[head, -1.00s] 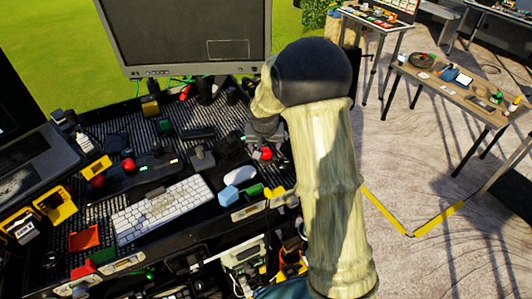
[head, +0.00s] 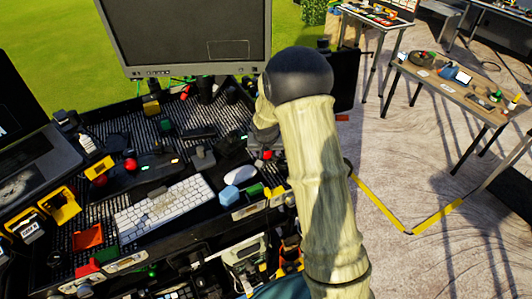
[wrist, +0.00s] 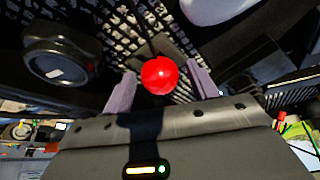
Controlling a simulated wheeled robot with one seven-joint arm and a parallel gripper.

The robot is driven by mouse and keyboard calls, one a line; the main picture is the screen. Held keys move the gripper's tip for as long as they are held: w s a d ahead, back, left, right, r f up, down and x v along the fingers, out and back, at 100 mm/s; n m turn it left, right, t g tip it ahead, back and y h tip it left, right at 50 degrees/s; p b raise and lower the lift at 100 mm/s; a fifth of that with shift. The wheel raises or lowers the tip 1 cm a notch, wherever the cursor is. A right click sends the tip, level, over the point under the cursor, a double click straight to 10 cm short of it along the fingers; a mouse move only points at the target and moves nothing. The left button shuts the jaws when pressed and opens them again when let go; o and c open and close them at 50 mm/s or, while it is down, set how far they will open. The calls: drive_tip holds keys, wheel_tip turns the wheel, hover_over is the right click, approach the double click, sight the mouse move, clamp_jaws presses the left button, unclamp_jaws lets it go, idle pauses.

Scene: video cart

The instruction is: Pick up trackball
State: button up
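A red ball (wrist: 160,75), which looks like the trackball's ball, shows in the wrist view on a dark ribbed surface. My gripper (wrist: 162,87) is open, its two pale purple fingers left and right of the ball with a visible gap on each side. In the head view a small red ball (head: 266,154) shows just below my gripper (head: 262,138), beside my arm. My arm hides part of the gripper and the cart behind it. Whether the fingers are level with the ball, I cannot tell.
A white mouse (head: 240,174) and white keyboard (head: 162,208) lie to the left on the crowded cart. Two other red balls (head: 130,165) are farther left. A monitor (head: 185,35) stands behind. A dark round knob (wrist: 60,53) is left in the wrist view.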

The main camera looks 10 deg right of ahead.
drive_tip(key=c, duration=0.8)
wheel_tip(320, 180, up, 10)
drive_tip(key=shift+b, duration=1)
